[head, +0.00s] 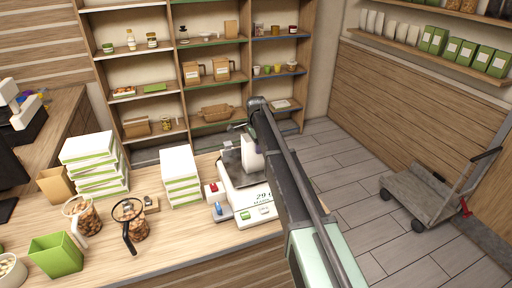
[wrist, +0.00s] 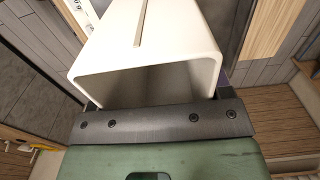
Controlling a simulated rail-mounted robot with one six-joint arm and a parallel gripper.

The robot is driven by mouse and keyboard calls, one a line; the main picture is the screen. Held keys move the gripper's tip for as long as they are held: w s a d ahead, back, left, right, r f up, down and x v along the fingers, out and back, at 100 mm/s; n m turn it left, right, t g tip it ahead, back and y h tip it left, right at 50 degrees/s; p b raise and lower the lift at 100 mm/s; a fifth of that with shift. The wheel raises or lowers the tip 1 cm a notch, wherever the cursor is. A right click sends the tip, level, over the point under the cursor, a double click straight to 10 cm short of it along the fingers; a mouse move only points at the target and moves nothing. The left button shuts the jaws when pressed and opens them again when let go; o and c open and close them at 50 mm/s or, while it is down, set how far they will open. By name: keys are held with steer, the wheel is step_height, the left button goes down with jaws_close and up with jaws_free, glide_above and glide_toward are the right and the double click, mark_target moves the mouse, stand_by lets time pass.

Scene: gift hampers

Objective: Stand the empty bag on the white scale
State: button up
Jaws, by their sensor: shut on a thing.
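The white bag (wrist: 150,45) fills the upper middle of the wrist view. Its open mouth faces the camera and its visible inside looks empty. My gripper (wrist: 158,103) is shut on the bag near the mouth. In the head view the bag (head: 252,155) shows as a small white shape beside my arm, over the scale. The white scale (head: 243,198) stands on the counter, with a dark metal pan (head: 231,162) on top. My arm hides the scale's right side and part of the bag. I cannot tell whether the bag touches the pan.
A small blue-grey item (head: 217,211) sits close to the scale. Shelves (head: 160,103) rise behind; a cart (head: 430,190) stands on the floor at right.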

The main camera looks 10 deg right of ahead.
steer(key=shift+f, duration=0.1)
steer(key=o, duration=1.2)
step_height(320, 180, up, 6)
steer(key=p, duration=0.5)
steer(key=shift+p, duration=0.3)
